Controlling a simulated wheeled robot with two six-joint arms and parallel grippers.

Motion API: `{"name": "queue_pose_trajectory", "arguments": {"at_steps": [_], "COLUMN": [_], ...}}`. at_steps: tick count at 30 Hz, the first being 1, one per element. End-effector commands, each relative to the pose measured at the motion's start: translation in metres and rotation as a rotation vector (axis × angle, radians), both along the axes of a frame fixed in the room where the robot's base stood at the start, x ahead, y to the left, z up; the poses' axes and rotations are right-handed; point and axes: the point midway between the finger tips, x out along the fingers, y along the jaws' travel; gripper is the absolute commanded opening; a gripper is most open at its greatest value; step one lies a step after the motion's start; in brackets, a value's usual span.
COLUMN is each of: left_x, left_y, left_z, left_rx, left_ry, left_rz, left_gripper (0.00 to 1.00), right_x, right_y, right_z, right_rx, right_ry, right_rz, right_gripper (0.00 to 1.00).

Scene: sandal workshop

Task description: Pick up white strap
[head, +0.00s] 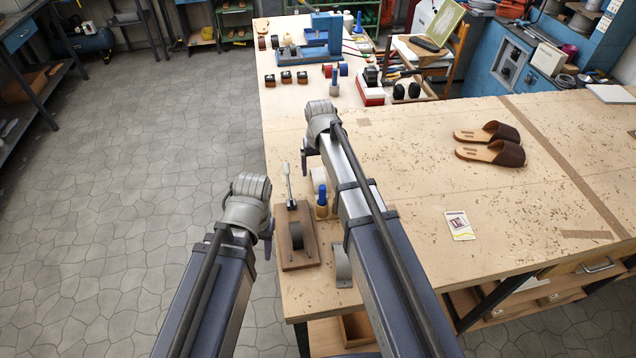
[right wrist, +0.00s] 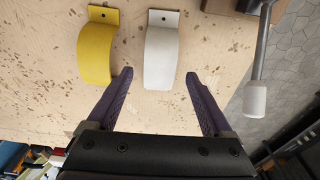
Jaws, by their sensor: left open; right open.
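The white strap (right wrist: 162,52) is a curved band with a flat, holed tab at its top end in the right wrist view. It lies on the wooden workbench. My right gripper (right wrist: 160,73) is open, its two dark fingers apart on either side of the strap's lower end. Nothing is held, and I cannot tell the height gap. In the head view my right gripper (head: 307,158) is over the bench, and my arm hides much of the spot below. My left gripper (head: 267,243) is mostly hidden, open, at the bench's left edge.
A yellow strap (right wrist: 98,52) lies left of the white one in the right wrist view. A lever tool on a wooden base (head: 298,250) stands close by at the bench edge. Brown sandals (head: 490,153) lie further right. The bench middle is mostly clear.

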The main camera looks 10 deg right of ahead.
Motion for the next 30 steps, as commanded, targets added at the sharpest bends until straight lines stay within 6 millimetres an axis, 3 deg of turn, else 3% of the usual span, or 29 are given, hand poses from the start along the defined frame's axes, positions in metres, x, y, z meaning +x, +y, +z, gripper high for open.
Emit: {"name": "queue_pose_trajectory", "arguments": {"at_steps": [1, 5, 14, 30], "left_x": [0.000, 0.000, 0.000, 0.000], "left_y": [0.000, 0.000, 0.000, 0.000], "left_z": [-0.014, -0.027, -0.027, -0.027], "left_rx": [0.000, 0.000, 0.000, 0.000], "left_ry": [0.000, 0.000, 0.000, 0.000], "left_rz": [0.000, 0.001, 0.002, 0.001], "left_gripper": [0.50, 0.50, 0.50, 0.50], "right_x": [-0.003, 0.001, 0.001, 0.001], "right_y": [-0.002, -0.001, -0.001, -0.001], "right_z": [-0.014, -0.027, -0.027, -0.027], "right_rx": [0.000, 0.000, 0.000, 0.000], "right_ry": [0.000, 0.000, 0.000, 0.000], "right_rz": [0.000, 0.000, 0.000, 0.000], "right_gripper": [0.85, 0.85, 0.85, 0.25]}}
